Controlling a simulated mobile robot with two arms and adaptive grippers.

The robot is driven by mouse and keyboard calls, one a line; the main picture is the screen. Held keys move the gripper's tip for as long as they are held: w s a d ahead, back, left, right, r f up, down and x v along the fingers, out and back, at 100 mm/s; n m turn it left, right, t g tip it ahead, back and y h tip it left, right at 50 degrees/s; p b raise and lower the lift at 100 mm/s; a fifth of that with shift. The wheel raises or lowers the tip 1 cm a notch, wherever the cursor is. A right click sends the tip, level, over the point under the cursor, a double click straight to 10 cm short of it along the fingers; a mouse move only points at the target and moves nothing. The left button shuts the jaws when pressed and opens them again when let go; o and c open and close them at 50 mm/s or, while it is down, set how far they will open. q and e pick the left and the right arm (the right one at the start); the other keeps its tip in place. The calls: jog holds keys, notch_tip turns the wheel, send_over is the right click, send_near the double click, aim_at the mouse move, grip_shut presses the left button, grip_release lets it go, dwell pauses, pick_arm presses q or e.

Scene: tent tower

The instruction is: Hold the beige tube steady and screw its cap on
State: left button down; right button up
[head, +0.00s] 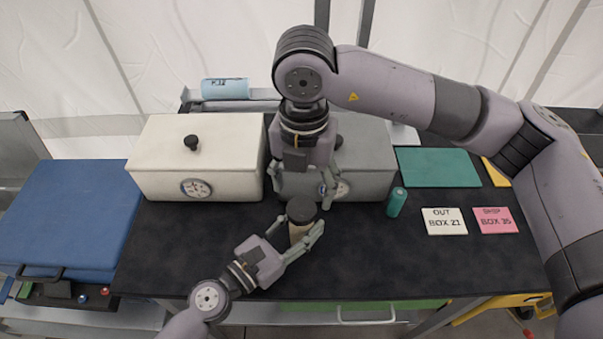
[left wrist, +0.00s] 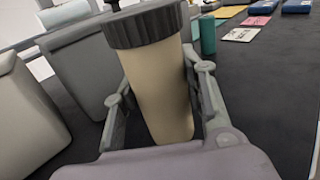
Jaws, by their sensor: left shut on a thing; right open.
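The beige tube (left wrist: 160,95) stands on the black table, with its dark ribbed cap (left wrist: 143,26) sitting on top. In the head view the tube (head: 297,233) shows below the cap (head: 301,210). My left gripper (head: 305,238) is shut on the tube from the lower left, with one finger on each side; its fingers also show in the left wrist view (left wrist: 160,100). My right gripper (head: 309,185) is open and empty, pointing down just above and behind the cap, apart from it as far as I can tell. Whether the cap's thread is engaged cannot be seen.
A white lidded box (head: 160,180) and a grey lidded box (head: 375,170) stand behind the tube. A teal cylinder (head: 396,203) stands to the right, near white (head: 444,221) and pink (head: 495,220) cards and a green mat (head: 437,168). The table front is clear.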

aim_at(302, 208)
jog(key=n, duration=0.3)
jog(key=shift+r+n, duration=0.15)
jog(key=shift+n, duration=0.25)
jog(key=n, duration=0.4)
jog(key=shift+r, duration=0.15)
jog(key=n, duration=0.3)
jog(key=shift+r+n, duration=0.15)
jog(key=shift+n, duration=0.25)
jog(key=n, duration=0.3)
jog(key=shift+r+n, duration=0.15)
jog(key=shift+n, duration=0.15)
jog(key=n, duration=0.3)
jog(key=shift+r+n, duration=0.1)
jog(key=shift+n, duration=0.3)
jog(key=n, duration=0.3)
jog(key=shift+a+r+n, duration=0.1)
jog(key=shift+r+n, duration=0.05)
jog(key=shift+n, duration=0.25)
jog(key=n, duration=0.7)
jog(key=shift+r, duration=0.25)
jog(key=shift+f, duration=4)
